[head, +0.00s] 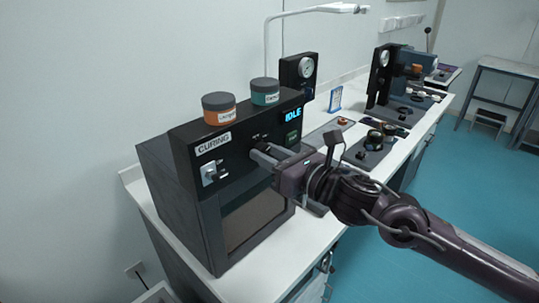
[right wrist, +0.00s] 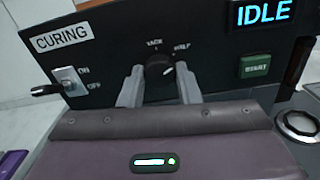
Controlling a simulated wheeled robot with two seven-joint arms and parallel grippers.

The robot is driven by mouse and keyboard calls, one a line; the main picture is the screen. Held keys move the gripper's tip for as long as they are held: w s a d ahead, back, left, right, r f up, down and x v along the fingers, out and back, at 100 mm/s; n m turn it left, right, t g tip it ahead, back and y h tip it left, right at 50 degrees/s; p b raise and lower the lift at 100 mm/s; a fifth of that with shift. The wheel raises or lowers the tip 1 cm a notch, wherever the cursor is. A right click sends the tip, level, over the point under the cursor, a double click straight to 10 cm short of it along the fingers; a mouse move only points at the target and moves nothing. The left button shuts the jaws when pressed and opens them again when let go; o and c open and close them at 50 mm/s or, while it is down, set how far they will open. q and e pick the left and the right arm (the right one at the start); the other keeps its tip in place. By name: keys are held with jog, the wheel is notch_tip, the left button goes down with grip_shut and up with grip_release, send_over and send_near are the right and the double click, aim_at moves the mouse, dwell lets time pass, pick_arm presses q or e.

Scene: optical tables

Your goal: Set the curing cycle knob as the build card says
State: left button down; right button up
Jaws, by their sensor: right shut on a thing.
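The curing oven (head: 165,185) stands on the bench with a black front panel labelled CURING. Its cycle knob (right wrist: 158,74) is round and black, between two small labels. Its pale mark seems to point up and right, towards the right-hand label. My right gripper (right wrist: 159,88) is shut on the knob, with one finger on each side; in the head view the gripper (head: 258,152) covers most of the knob. The display (right wrist: 262,13) reads IDLE. A small blue-edged card (head: 336,98) stands farther along the bench; its text is too small to read. My left gripper is not in view.
An ON/OFF switch (right wrist: 68,80) is left of the knob and a green START button (right wrist: 255,66) is right of it. An orange-labelled jar (head: 219,107) and a teal jar (head: 265,92) stand on the oven. Other instruments line the bench (head: 276,264) behind my right arm.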

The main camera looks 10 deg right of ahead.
jog(key=m+b, duration=0.1)
jog(key=m, duration=0.1)
jog(key=shift+m, duration=0.3)
jog(key=m, duration=0.5)
jog(key=shift+b, duration=0.3)
jog(key=shift+m, duration=1.9)
jog(key=o, duration=1)
